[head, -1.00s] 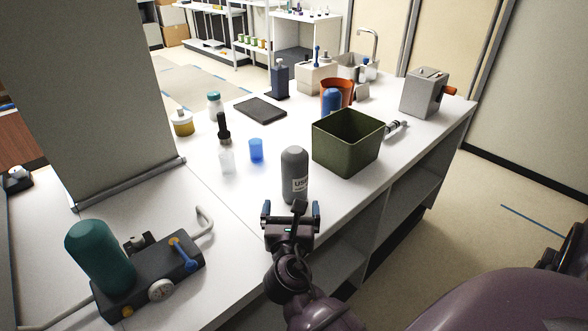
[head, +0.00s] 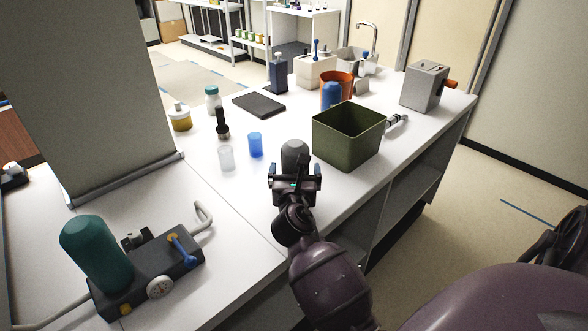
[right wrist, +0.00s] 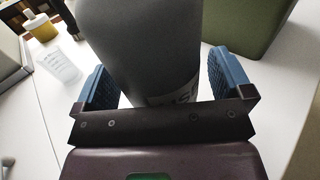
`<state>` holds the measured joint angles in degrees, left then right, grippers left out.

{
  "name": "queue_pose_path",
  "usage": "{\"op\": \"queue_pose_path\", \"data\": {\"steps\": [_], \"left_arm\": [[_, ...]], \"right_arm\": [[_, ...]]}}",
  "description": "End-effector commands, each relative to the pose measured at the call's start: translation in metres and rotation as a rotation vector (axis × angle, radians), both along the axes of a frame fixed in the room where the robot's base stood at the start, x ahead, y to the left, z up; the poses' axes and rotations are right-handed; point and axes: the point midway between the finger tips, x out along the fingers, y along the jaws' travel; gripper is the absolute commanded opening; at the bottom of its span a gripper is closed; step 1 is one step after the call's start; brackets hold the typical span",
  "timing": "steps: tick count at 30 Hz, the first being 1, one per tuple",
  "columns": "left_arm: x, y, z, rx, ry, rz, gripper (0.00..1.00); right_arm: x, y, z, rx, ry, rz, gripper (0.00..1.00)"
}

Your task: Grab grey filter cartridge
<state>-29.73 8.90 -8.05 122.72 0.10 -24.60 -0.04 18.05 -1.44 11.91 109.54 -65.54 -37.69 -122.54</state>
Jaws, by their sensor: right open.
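The grey filter cartridge (head: 294,149) stands upright on the white counter near its front edge. In the head view my right gripper (head: 294,177) is in front of it and hides its lower part. In the right wrist view the cartridge (right wrist: 145,50) fills the middle, with part of its white label showing low down. The blue finger pads of my right gripper (right wrist: 165,85) are spread, one on each side of the cartridge, with a gap visible at both sides. My left gripper is not in view.
A green bin (head: 347,140) stands close to the right of the cartridge. A blue cup (head: 255,145) and a clear cup (head: 226,158) are to its left. A dark device with a teal cylinder (head: 97,254) sits at the front left. The counter between is clear.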

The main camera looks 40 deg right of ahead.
Motion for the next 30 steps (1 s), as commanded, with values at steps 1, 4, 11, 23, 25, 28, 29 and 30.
{"op": "queue_pose_path", "data": {"steps": [1,4,11,23,25,28,29,30], "left_arm": [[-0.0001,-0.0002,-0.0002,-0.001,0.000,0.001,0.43],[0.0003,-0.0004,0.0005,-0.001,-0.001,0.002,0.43],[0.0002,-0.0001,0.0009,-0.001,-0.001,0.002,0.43],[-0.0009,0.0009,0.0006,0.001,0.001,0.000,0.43],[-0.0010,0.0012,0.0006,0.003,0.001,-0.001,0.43],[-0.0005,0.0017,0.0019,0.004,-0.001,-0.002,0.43],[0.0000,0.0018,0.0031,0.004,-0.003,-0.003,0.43],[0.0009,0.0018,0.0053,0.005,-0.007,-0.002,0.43]], "right_arm": [[0.0014,-0.0010,0.0001,0.000,0.000,0.000,0.98],[0.0017,-0.0014,0.0006,-0.001,-0.001,0.000,0.98],[0.0014,-0.0012,0.0006,0.000,-0.001,0.000,0.81],[0.0014,-0.0010,0.0013,-0.001,-0.002,0.000,0.33],[0.0014,-0.0010,0.0012,-0.001,-0.002,0.000,0.33],[0.0014,-0.0010,0.0031,-0.001,-0.003,0.000,0.33],[0.0014,-0.0010,0.0047,0.000,-0.004,0.000,0.33],[0.0015,-0.0010,0.0081,-0.001,-0.006,0.000,0.33]]}}
